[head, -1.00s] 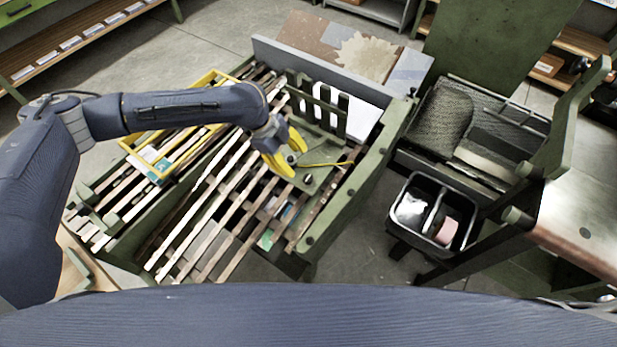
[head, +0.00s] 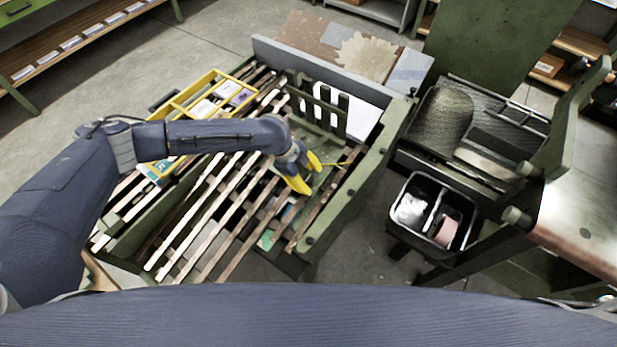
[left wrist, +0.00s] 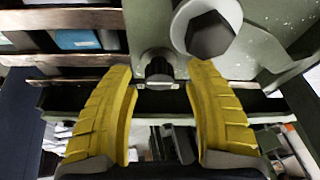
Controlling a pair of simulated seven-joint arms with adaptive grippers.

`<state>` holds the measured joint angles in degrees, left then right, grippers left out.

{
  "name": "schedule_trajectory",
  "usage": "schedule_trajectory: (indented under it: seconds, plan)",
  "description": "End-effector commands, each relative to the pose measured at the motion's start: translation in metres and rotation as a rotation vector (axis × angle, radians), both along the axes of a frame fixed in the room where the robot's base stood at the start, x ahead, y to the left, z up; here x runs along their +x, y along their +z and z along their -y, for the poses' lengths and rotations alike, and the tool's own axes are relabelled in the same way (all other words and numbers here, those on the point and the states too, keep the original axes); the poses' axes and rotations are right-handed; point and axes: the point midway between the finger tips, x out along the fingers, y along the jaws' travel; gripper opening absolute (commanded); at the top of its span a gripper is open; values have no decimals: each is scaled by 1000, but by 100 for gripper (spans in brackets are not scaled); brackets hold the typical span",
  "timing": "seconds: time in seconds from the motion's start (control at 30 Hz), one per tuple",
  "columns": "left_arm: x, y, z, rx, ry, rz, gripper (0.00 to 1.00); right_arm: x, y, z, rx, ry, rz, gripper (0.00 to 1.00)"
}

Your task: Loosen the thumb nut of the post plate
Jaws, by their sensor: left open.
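The green post plate (head: 325,143) lies at the far right end of the slatted rack in the head view, mostly behind my left gripper (head: 309,176). The gripper's two yellow fingers are apart and hold nothing. In the left wrist view, my left gripper (left wrist: 161,82) has a small dark knob (left wrist: 160,68) at its fingertips, between them with gaps on both sides. A round pale grey fitting with a dark hexagonal centre (left wrist: 208,32) stands just right of and above it. I cannot tell for sure which of these is the thumb nut. My right gripper does not show.
Wooden slats (head: 205,213) run left of the plate. A yellow tray (head: 207,101) with cards sits on them behind my left arm. A green slotted rack (head: 322,104) stands close behind the plate. A black divided bin (head: 434,213) is on the right.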

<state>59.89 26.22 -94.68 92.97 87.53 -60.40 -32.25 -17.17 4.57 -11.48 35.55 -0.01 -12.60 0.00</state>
Motion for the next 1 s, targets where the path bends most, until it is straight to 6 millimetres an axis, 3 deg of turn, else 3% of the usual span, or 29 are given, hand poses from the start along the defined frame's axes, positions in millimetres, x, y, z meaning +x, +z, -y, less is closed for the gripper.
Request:
schedule_trajectory:
  seconds: [0.2, 0.67, 1.0]
  plan:
    - [0, 0, 0, 0, 0, 0, 53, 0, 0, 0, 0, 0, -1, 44]
    - [0, 0, 0, 0, 0, 0, 0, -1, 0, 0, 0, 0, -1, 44]
    - [0, 0, 0, -2, 15, -2, 0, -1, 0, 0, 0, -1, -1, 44]
